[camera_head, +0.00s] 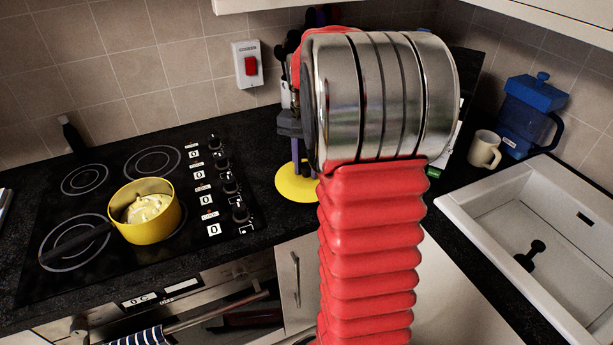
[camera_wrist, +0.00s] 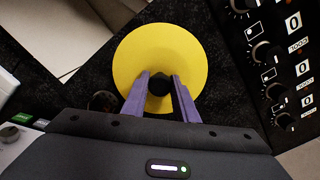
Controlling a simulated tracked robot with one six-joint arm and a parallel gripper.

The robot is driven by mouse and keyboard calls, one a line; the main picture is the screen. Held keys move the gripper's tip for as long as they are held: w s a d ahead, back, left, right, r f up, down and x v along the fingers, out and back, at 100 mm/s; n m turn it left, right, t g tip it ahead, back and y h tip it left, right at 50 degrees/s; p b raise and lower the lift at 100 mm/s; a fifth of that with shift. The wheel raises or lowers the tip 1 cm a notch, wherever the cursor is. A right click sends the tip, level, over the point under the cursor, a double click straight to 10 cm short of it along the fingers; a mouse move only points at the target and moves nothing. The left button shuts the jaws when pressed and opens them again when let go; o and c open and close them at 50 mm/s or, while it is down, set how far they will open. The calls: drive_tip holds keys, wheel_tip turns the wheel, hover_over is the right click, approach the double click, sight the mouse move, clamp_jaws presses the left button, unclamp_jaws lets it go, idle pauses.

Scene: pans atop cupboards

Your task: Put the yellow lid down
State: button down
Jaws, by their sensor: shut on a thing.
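The yellow lid (camera_wrist: 160,50) is a round disc with a dark knob (camera_wrist: 159,84) at its centre. My gripper (camera_wrist: 160,88) has its two purple fingers closed on the knob from both sides. In the head view the lid (camera_head: 293,184) shows low over the dark worktop, right of the hob, partly hidden by my red arm. I cannot tell whether its underside touches the worktop. In the head view only part of my gripper (camera_head: 297,155) shows beside the arm. A yellow pan (camera_head: 145,222) with pale food inside stands uncovered on the hob.
The black hob (camera_head: 85,200) has a row of knobs (camera_head: 230,185) along its right side, close to the lid. A cream mug (camera_head: 484,150), a blue jug (camera_head: 530,115) and a white sink (camera_head: 560,230) are at the right. Utensils stand behind my arm.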

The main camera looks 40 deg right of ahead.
sight(307, 176)
drive_tip(key=shift+f, duration=1.85)
drive_tip(key=shift+f, duration=0.1)
drive_tip(key=c, duration=1.4)
unclamp_jaws()
wheel_tip(307, 176, up, 12)
drive_tip(key=shift+a, duration=0.1)
